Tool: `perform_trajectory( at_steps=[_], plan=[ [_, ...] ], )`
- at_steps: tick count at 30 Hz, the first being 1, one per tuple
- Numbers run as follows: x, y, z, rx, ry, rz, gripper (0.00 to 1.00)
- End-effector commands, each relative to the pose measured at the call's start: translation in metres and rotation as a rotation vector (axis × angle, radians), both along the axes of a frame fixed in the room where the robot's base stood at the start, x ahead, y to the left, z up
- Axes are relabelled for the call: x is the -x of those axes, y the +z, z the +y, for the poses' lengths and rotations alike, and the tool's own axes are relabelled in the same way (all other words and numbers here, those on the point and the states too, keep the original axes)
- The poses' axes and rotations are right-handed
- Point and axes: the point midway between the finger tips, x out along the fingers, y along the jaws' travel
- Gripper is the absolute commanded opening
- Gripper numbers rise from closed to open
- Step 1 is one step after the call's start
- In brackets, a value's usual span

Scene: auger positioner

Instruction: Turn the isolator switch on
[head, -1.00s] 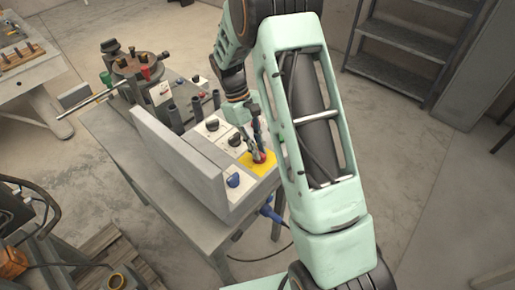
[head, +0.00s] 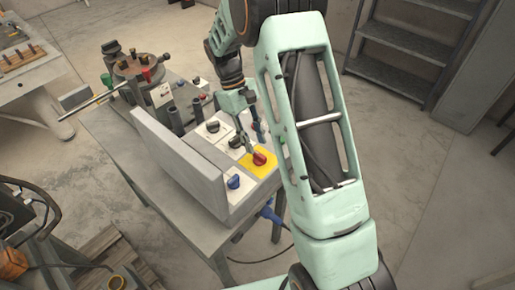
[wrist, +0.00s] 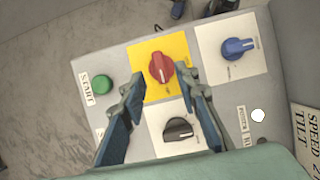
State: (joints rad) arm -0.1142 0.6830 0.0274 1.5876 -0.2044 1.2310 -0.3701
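The isolator switch is a red rotary knob (head: 260,158) on a yellow plate (head: 272,170), on the sloped grey control box in the head view. In the wrist view the red knob (wrist: 161,68) is near the top centre, on its yellow plate (wrist: 140,56). My gripper (head: 252,141) is just above and behind the knob in the head view. In the wrist view my gripper (wrist: 159,82) is open, its two fingers wide apart on either side of the knob's lower end. It holds nothing, and a gap seems to separate it from the knob.
A blue knob (wrist: 236,47), a black knob (wrist: 178,129) and a green START button (wrist: 102,84) share the panel. A tall grey plate (head: 180,165) stands along the box's left side. A clamp assembly (head: 135,72) sits behind on the table.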

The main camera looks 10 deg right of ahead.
Motion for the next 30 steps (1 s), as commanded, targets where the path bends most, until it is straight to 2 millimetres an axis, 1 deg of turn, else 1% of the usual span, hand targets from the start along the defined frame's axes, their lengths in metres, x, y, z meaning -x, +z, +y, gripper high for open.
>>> perform_trajectory(
  at_steps=[1,6,9,12,17,30],
  plan=[
    [-0.005,0.012,0.003,-0.001,0.001,-0.007,0.29],
    [-0.016,0.043,0.010,0.000,0.001,-0.004,0.29],
    [-0.020,0.058,0.014,0.000,0.002,-0.002,0.29],
    [-0.023,0.067,0.016,0.000,0.001,-0.001,0.29],
    [-0.025,0.073,0.017,0.000,0.001,0.000,0.29],
    [-0.024,0.073,0.017,0.001,-0.001,-0.001,0.29]
  ],
)
